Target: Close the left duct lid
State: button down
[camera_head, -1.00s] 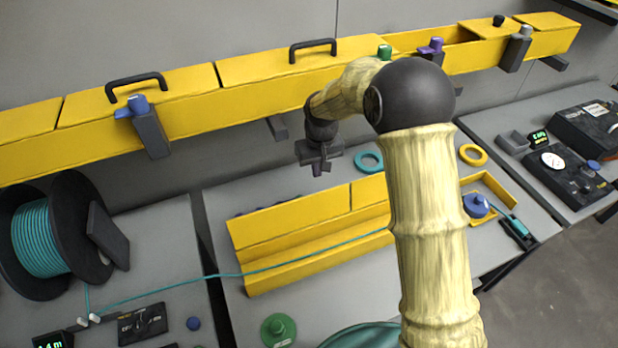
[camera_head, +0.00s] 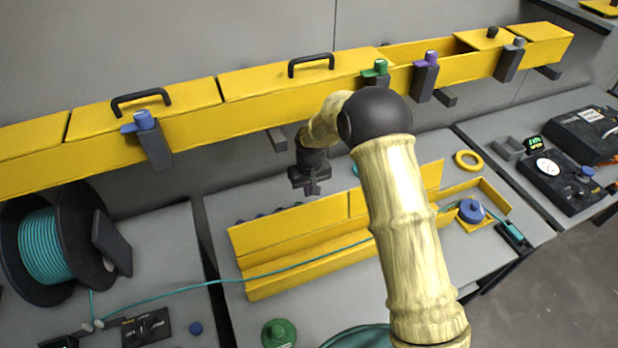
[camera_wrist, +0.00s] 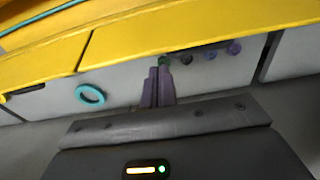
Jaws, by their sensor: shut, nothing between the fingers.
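A yellow duct (camera_head: 262,287) runs along the middle bench, with a teal cable lying along it. Its left lid (camera_head: 290,226) is a yellow panel standing up along the back edge; a second panel (camera_head: 398,195) stands to its right past a seam. In the wrist view, the yellow panels and their seam cross the top; the larger panel right of the seam (camera_wrist: 190,30) appears to be the left lid. My gripper (camera_head: 312,190) is shut and empty, pointing down just behind and above the lids near the seam. Its fingers also show in the wrist view (camera_wrist: 159,72).
A yellow wall duct (camera_head: 250,110) with black-handled lids and coloured latches runs behind. A teal ring (camera_wrist: 90,96) lies on the bench. A cable reel (camera_head: 45,245) stands left, a green knobbed piece (camera_head: 278,333) in front.

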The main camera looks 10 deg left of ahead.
notch_tip(320, 180, down, 4)
jog(key=shift+w+a+r+p, duration=0.1)
jog(key=shift+r+p, duration=0.15)
jog(key=shift+p, duration=0.2)
jog(key=shift+b, duration=0.4)
